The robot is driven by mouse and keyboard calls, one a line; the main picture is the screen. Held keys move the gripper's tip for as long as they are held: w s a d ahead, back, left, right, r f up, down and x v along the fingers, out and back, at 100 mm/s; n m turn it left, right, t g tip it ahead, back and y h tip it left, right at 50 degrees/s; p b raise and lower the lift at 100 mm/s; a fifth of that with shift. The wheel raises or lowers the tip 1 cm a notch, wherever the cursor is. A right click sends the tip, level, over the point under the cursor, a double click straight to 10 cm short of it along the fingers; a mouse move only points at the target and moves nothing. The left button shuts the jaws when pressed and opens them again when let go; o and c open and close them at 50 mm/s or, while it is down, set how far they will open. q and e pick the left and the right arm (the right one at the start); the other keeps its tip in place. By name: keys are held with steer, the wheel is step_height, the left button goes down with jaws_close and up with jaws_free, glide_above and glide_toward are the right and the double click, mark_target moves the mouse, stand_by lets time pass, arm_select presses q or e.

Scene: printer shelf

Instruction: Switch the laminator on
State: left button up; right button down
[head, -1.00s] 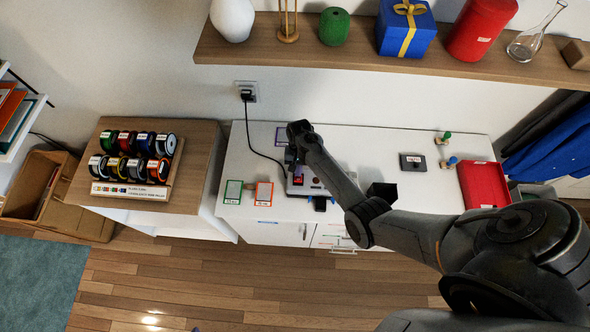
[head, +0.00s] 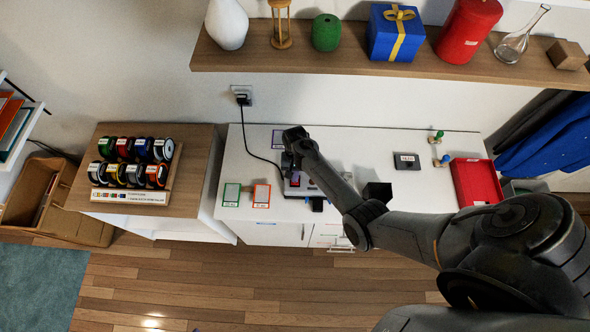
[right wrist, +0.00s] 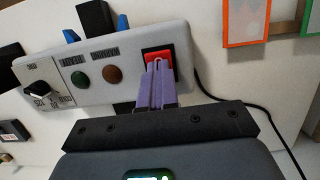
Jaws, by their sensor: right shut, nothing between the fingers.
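The laminator (head: 311,191) stands on the white cabinet top, partly hidden under my right arm. In the right wrist view its grey control panel (right wrist: 203,57) carries a black dial (right wrist: 39,90), a green button (right wrist: 80,74), a brownish-red button (right wrist: 113,74) and a red rocker switch (right wrist: 158,57). My right gripper (right wrist: 156,68) is shut and empty, with its purple fingertips at the red switch, covering its lower part. Whether they press it cannot be told. In the head view the right gripper (head: 292,164) is mostly hidden beneath the wrist. My left gripper is not in view.
A black cable runs from the wall socket (head: 242,95) down to the laminator. Green and orange frames (head: 261,195) lie left of it. A black open box (head: 377,191), a red tray (head: 477,182) and small stamps are to the right. A wooden shelf (head: 300,57) overhangs behind.

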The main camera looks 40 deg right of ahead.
steer(key=shift+r+p, duration=0.5)
steer(key=p+v, duration=0.3)
steer(key=v, duration=0.1)
steer(key=shift+p, duration=0.35)
steer(key=s+v, duration=0.1)
steer(key=v, duration=0.8)
steer(key=shift+w+b, duration=0.3)
steer(key=shift+b, duration=0.15)
steer(key=shift+a, duration=0.1)
